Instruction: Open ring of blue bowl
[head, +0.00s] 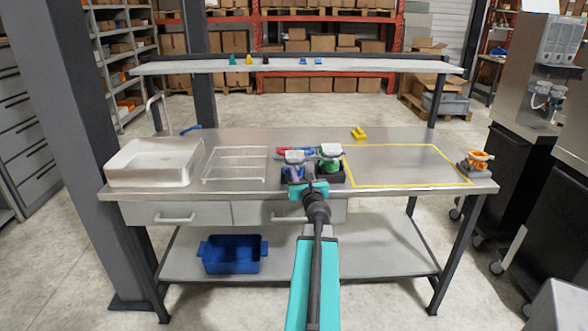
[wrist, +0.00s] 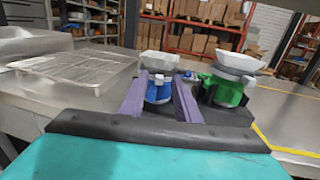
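The blue bowl is a white cup (wrist: 159,61) on a blue body with a small white part at its front (wrist: 158,90). In the head view its white cup (head: 294,156) stands at the left of a dark tray near the table's front edge. My gripper (wrist: 159,82) has two purple fingers, one on each side of the blue body. The fingers are apart, and I see no clear grip on the body. In the head view my gripper (head: 298,173) covers much of the blue body. The ring's state is unclear.
A green-bodied bowl (wrist: 229,93) stands close on the right, in the same dark tray (head: 333,178). A red-and-blue item (head: 290,150) lies behind. A wire rack (head: 235,164) and white basin (head: 153,162) are left. The yellow-outlined area (head: 400,165) is clear; an orange unit (head: 478,161) stands beyond it.

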